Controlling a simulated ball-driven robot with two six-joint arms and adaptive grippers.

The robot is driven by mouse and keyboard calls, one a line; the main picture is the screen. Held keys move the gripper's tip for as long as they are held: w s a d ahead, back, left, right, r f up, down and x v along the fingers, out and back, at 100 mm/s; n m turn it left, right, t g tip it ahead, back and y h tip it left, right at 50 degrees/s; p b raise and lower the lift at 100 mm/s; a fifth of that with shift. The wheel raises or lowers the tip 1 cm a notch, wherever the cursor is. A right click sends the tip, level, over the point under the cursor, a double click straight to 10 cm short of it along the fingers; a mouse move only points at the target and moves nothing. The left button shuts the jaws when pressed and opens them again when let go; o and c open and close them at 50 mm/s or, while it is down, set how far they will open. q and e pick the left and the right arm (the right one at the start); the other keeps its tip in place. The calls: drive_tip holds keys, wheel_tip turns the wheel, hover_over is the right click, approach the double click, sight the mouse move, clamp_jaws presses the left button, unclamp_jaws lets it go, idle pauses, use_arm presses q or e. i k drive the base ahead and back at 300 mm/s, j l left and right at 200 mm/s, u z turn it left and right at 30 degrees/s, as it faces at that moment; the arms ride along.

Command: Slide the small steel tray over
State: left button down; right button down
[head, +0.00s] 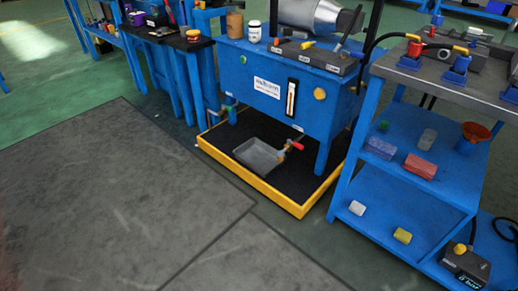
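The small steel tray (248,161) is grey, shallow and empty-looking. It rests on the dark floor of a low yellow-edged drip pan (250,183), beneath the front of a blue tank stand (262,95). A valve or tap with a red handle (297,146) shows at the tray's right side; I cannot tell whether it touches the tray. Neither of my grippers is in the head view.
A blue shelf cart (400,205) with several small items stands close on the right. A blue leg (324,150) of the tank stand rises from the pan, right of the tray. Blue benches stand at the back left. Dark floor mats (110,200) lie clear at front left.

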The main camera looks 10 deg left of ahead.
sight(256, 154)
drive_tip(key=i+j+z, duration=0.25)
drive_tip(key=z, duration=0.2)
drive_tip(key=i+j+z, duration=0.45)
drive_tip(key=i+j, duration=0.2)
drive_tip(key=j, duration=0.2)
drive_tip(key=i+j+z, duration=0.1)
drive_tip(key=j, duration=0.25)
drive_tip(key=i+j, duration=0.2)
drive_tip(key=j, duration=0.2)
drive_tip(key=i+j+z, duration=0.1)
drive_tip(key=j, duration=0.3)
drive_tip(key=i+j, duration=0.25)
drive_tip(key=j, duration=0.15)
